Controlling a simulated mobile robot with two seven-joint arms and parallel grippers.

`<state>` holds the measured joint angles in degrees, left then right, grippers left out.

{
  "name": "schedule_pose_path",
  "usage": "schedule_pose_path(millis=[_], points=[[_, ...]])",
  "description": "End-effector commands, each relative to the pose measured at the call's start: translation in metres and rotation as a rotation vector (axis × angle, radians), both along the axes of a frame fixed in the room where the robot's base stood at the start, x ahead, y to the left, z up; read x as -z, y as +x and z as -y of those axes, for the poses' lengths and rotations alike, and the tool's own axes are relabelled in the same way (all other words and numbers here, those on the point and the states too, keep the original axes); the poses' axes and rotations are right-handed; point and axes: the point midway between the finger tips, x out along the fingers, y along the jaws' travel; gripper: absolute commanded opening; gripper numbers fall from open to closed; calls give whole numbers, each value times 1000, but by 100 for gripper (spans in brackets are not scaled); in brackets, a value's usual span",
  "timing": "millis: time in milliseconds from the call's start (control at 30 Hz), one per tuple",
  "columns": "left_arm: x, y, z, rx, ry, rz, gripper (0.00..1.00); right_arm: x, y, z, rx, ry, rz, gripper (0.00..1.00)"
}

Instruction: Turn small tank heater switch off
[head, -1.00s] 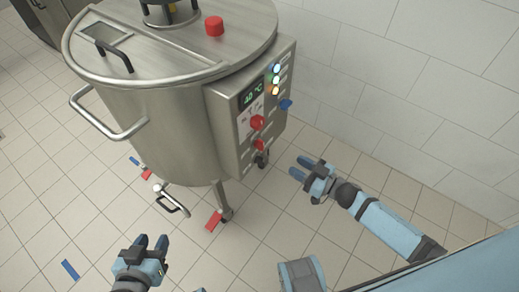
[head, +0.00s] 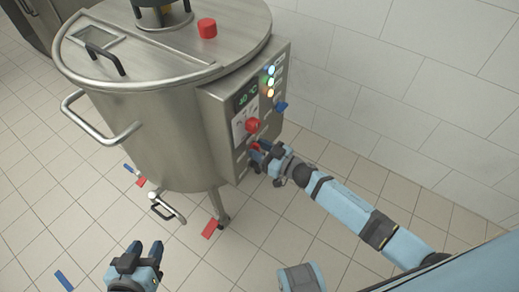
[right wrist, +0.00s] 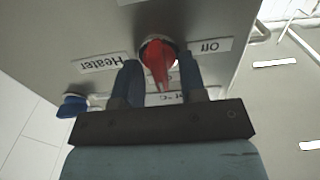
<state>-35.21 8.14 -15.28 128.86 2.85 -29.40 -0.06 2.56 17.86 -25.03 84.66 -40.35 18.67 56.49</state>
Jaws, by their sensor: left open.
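The small tank (head: 150,110) is a steel vessel with a control box (head: 240,90) on its side. The red heater switch (right wrist: 160,62) sits between labels reading "Heater" (right wrist: 103,63) and "Off" (right wrist: 210,47), upside down in the right wrist view. My right gripper (right wrist: 162,85) is open, with one finger on each side of the red switch and small gaps visible. In the head view my right gripper (head: 258,150) is at the lower red switch and partly hides it. My left gripper (head: 146,250) is open and empty, low in front of the tank.
Another red knob (head: 252,125) sits just above, with a blue knob (head: 281,107) and lit lamps (head: 269,82) higher up. A blue knob (right wrist: 73,106) also shows in the right wrist view. The tiled wall (head: 400,80) is at the right.

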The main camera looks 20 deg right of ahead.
Motion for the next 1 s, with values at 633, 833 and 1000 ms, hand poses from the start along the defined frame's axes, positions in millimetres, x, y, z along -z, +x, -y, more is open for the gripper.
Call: schedule_pose_path(millis=[633,833,1000], points=[[4,-1,0,2,3,-9,43,0,0,0,0,-21,17,0],[1,-1,0,1,6,-9,43,-1,-1,0,0,-94,73,0],[0,-1,0,1,9,-11,43,-1,-1,-1,1,-199,155,0]])
